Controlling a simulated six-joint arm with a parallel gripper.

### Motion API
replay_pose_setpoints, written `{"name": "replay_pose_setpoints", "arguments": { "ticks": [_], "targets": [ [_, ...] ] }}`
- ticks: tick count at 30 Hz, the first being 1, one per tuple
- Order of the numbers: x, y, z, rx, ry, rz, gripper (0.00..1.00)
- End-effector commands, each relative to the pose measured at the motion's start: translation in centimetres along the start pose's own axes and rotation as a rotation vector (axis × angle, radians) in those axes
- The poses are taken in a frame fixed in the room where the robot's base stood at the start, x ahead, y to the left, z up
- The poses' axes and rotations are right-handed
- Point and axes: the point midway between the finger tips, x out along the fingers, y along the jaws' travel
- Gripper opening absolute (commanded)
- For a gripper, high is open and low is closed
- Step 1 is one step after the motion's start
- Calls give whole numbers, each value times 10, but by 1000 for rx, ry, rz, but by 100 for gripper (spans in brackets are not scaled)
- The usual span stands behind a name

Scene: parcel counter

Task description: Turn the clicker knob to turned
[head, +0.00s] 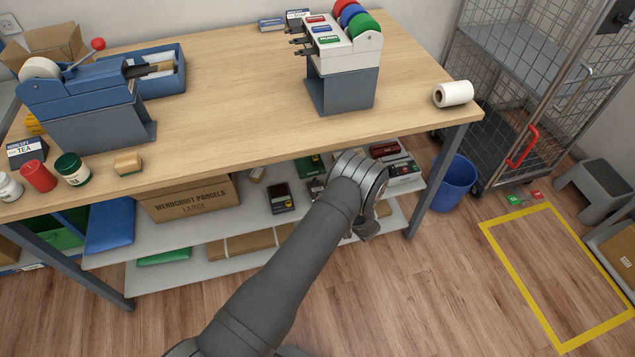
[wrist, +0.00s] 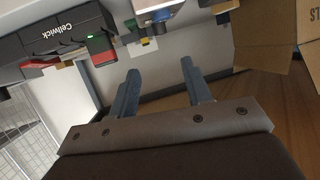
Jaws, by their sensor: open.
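I cannot single out the clicker or its knob with certainty in either view. A small dark device (head: 281,198) with a reddish window lies on the lower shelf (head: 240,220) in the head view. A larger grey device (head: 400,170) with red and green parts stands further right on that shelf. In the wrist view my gripper (wrist: 160,66) is open, with two blue-grey fingers apart and nothing between them. In the head view my arm's wrist is in front of the shelf and hides the fingers and part of the shelf.
The wooden counter (head: 240,100) is above the shelf, carrying tape dispensers and jars. A cardboard box (head: 190,198) sits on the shelf's left. A blue bin (head: 455,184) and wire cage (head: 530,80) stand right. In the wrist view a dark Cellwick box (wrist: 58,32) is upper left.

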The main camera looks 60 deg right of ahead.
Motion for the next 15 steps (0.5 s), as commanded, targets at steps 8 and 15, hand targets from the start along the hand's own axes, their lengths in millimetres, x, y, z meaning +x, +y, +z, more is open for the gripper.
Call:
{"name": "replay_pose_setpoints", "arguments": {
  "ticks": [8, 15],
  "targets": [
    [62, -2, 1, -3, 0, -2, 45],
    [105, -2, 1, -3, 0, -1, 45]
  ]
}}
